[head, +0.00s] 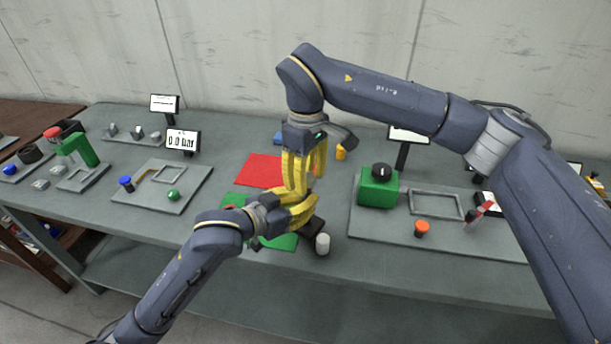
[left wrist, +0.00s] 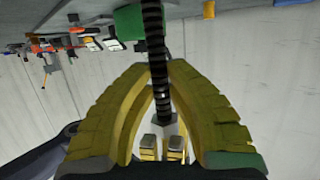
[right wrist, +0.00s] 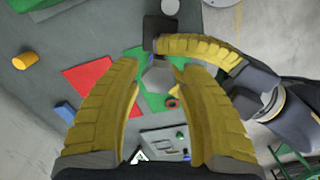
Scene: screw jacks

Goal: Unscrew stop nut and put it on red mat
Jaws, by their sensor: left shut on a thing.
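A dark threaded screw of the jack (left wrist: 153,35) runs between the fingers of my left gripper (left wrist: 162,66), which is shut on it. A grey hex stop nut sits at the screw's end, seen in the left wrist view (left wrist: 168,125) and between the right fingertips in the right wrist view (right wrist: 157,76). My right gripper (right wrist: 157,66) points down over the nut with its fingers apart, a gap showing on both sides. In the head view my yellow fingers hide the nut. The red mat (head: 258,170) lies behind and left of the grippers, empty where visible.
A green mat (head: 282,243) lies under the jack. A white cylinder (head: 322,243) stands to its right, near the table front. A yellow cylinder (head: 340,152) and a blue block (right wrist: 65,112) are near the red mat. A board with a green box (head: 377,187) stands right.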

